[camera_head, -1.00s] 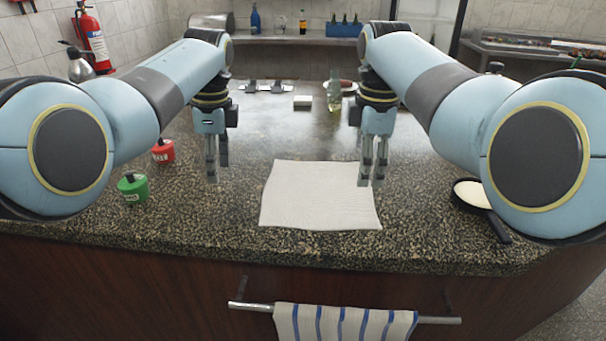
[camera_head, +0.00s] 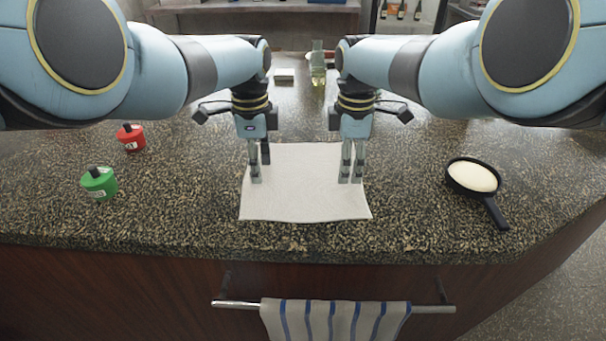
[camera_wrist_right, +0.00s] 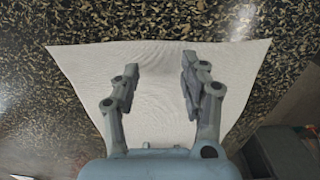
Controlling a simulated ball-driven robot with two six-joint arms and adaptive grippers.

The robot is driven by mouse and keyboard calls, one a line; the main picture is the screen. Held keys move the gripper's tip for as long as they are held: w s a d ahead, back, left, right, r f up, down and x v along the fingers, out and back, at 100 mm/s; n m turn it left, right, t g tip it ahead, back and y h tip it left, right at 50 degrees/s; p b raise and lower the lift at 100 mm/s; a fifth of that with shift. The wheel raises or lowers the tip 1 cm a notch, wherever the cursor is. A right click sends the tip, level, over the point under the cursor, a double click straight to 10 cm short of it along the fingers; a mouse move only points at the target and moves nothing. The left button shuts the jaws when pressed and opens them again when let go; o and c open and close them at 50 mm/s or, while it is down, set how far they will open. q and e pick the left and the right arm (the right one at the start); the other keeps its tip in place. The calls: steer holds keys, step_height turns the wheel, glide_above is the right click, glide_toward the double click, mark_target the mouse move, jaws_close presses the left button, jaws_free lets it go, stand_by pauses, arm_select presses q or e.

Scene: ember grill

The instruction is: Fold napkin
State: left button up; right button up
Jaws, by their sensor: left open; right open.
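A white napkin (camera_head: 302,195) lies flat and unfolded on the speckled stone counter, its near edge close to the counter's front edge. My left gripper (camera_head: 258,179) points down over the napkin's left side, open and empty. My right gripper (camera_head: 350,179) points down over its right side, open and empty. In the right wrist view the napkin (camera_wrist_right: 160,75) spreads below the open fingers of my right gripper (camera_wrist_right: 160,75). I cannot tell whether the fingertips touch the cloth. The arms hide part of the counter behind the napkin.
A green pot (camera_head: 99,183) and a red pot (camera_head: 131,138) stand at left. A black pan (camera_head: 474,178) with pale contents sits at right. A bottle (camera_head: 318,65) and a small pale block (camera_head: 284,75) are behind. A striped towel (camera_head: 335,320) hangs on the front rail (camera_head: 235,304).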

arm_select(q)
steer(key=shift+s, duration=0.15)
arm_select(e)
steer(key=shift+s, duration=0.15)
arm_select(q)
steer(key=shift+f, duration=0.15)
arm_select(e)
steer(key=shift+f, duration=0.15)
